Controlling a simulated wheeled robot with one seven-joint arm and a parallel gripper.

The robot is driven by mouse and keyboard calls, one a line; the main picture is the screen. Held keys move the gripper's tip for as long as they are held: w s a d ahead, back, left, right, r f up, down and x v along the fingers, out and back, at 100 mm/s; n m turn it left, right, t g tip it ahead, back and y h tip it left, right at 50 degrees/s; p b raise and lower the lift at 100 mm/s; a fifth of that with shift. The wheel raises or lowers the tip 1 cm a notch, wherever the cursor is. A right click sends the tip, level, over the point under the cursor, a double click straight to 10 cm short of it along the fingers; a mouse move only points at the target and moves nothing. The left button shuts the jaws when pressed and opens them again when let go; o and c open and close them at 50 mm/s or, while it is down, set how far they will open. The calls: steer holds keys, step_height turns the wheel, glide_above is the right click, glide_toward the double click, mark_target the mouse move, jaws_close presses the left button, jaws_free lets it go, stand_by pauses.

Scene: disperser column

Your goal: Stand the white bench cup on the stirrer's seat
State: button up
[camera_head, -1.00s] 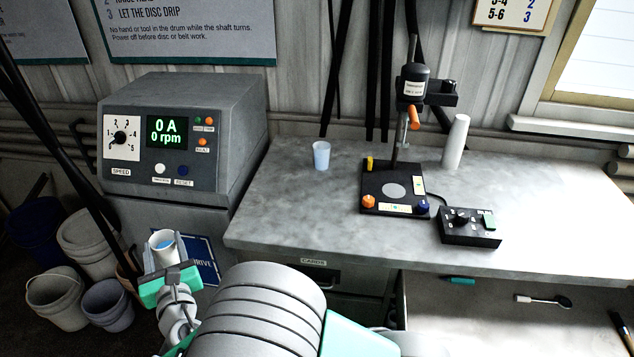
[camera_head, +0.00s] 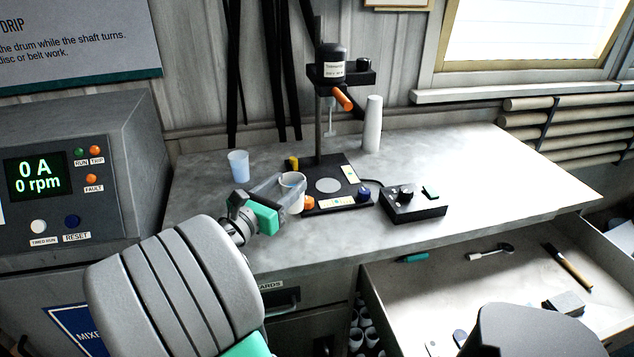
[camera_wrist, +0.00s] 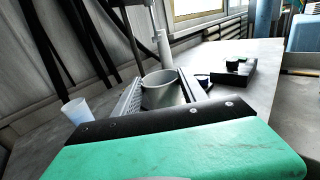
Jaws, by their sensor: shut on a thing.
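The white bench cup (camera_head: 293,187) is held upright between the fingers of my gripper (camera_head: 281,191), at the left front of the stirrer's base. In the wrist view the cup (camera_wrist: 161,90) sits between my two fingers, its open rim facing up. The stirrer (camera_head: 331,68) stands at the back of the bench with a black base plate (camera_head: 337,170). Its round grey seat (camera_head: 328,185) is bare and lies right of the cup. The cup's underside is not clearly visible, so I cannot tell its height above the bench.
A translucent bluish cup (camera_head: 238,166) stands left of the base, and a tall white cup stack (camera_head: 372,124) behind it to the right. A black control box (camera_head: 412,203) is at the right. An orange knob (camera_head: 309,202) is close to the held cup. An open drawer (camera_head: 480,290) lies below.

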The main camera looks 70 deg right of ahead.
steer(key=f+x, duration=0.1)
steer(key=x, duration=0.4)
steer(key=f+x, duration=0.1)
steer(key=x, duration=0.5)
steer(key=f+x, duration=0.1)
steer(key=x, duration=0.5)
steer(key=shift+s+d, duration=0.1)
steer(key=shift+f, duration=0.15)
steer(key=shift+f, duration=0.15)
steer(key=o, duration=1.4)
steer(key=shift+a, duration=0.3)
steer(key=v, duration=1.1)
steer(key=shift+a+b, duration=0.3)
